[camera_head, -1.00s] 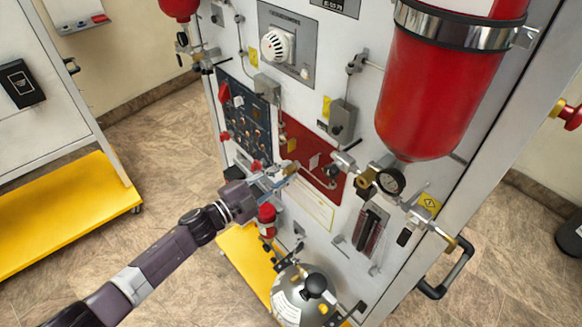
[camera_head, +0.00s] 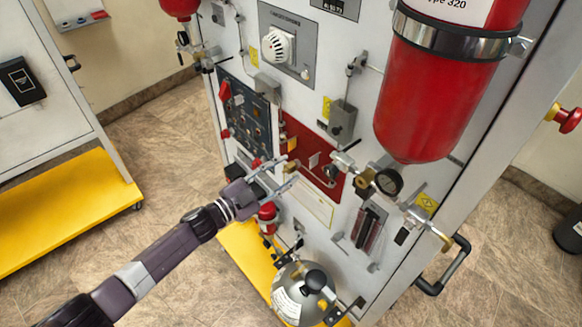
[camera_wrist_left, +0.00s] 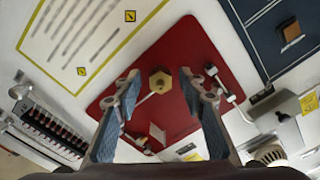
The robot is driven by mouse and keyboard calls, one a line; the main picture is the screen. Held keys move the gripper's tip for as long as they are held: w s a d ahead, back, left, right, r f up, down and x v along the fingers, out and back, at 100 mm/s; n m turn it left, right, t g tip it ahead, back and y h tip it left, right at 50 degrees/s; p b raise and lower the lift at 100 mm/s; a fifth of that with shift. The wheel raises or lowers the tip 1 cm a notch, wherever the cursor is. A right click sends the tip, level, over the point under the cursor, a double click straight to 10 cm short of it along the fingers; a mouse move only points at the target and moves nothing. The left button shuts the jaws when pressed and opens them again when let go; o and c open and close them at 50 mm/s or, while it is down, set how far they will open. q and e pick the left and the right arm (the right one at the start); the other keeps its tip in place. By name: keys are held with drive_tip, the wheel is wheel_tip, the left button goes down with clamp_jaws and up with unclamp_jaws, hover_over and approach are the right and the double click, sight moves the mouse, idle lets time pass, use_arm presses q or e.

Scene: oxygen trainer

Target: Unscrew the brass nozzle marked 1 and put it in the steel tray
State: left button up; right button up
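A brass hexagonal fitting (camera_wrist_left: 160,80) shows between my left fingers in the left wrist view, against the red panel (camera_wrist_left: 180,42). A thin rod or pipe runs from it to the lower left. No number can be read on it, so I cannot tell if it is nozzle 1. My left gripper (camera_head: 287,169) is open in front of the red panel's lower left part; its fingers (camera_wrist_left: 160,92) stand on both sides of the fitting, with visible gaps. In the head view the fingers largely hide this fitting. I cannot identify a steel tray. My right gripper is out of view.
A red cylinder (camera_head: 432,110), a gauge (camera_head: 389,181) and valves stand out from the white panel right of my gripper. A steel vessel with a black knob (camera_head: 314,280) is below. A yellow-based cabinet (camera_head: 70,215) stands left, with open floor between.

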use_arm(q)
drive_tip(key=shift+p+v, duration=0.65)
drive_tip(key=shift+v, duration=0.8)
drive_tip(key=m+b, duration=0.1)
drive_tip(key=m, duration=0.2)
drive_tip(key=shift+s+a+m+b, duration=0.2)
drive_tip(key=shift+a+m+b, duration=0.1)
drive_tip(key=shift+a+b, duration=0.05)
drive_tip(key=shift+m+b, duration=1)
drive_tip(key=shift+m, duration=0.7)
